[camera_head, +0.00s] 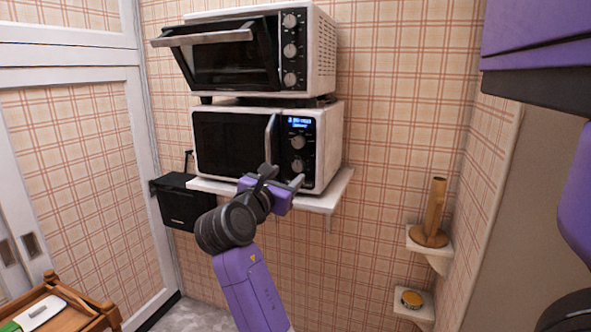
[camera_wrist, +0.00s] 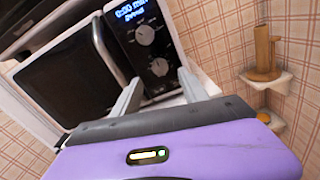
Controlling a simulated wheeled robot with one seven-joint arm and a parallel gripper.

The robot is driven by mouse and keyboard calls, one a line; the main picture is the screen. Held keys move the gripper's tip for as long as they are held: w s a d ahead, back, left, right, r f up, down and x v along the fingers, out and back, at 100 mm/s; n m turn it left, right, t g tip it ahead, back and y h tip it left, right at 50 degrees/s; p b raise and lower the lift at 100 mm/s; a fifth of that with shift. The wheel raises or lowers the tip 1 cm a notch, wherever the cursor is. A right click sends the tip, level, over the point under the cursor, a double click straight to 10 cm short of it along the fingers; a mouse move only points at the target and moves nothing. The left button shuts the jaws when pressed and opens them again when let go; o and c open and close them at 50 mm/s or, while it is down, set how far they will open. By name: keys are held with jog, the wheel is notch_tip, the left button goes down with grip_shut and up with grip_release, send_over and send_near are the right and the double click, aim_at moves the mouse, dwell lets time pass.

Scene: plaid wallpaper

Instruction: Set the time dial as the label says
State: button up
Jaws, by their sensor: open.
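A white microwave (camera_head: 326,140) with a black front stands on a wall shelf. Its control panel has a lit blue display (camera_head: 300,122) and two round dials, an upper dial (camera_head: 298,142) and a lower dial (camera_head: 297,165). The wrist view also shows the display (camera_wrist: 130,9), upper dial (camera_wrist: 145,35) and lower dial (camera_wrist: 159,67). The display text is too small to read surely, and I cannot tell which dial sets time. My gripper (camera_head: 283,176) is open and empty, just in front of and below the lower dial. In the wrist view its fingers (camera_wrist: 160,82) point at the panel's lower part.
A toaster oven (camera_head: 320,50) with its door (camera_head: 215,62) partly open sits on the microwave. The microwave's handle (camera_head: 271,140) is left of the panel. The shelf (camera_head: 325,199) edge lies under my gripper. A wooden holder (camera_head: 435,210) stands on a small shelf at right.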

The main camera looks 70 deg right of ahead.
aim_at(297, 167)
jog(key=shift+d, duration=3.5)
grip_shut()
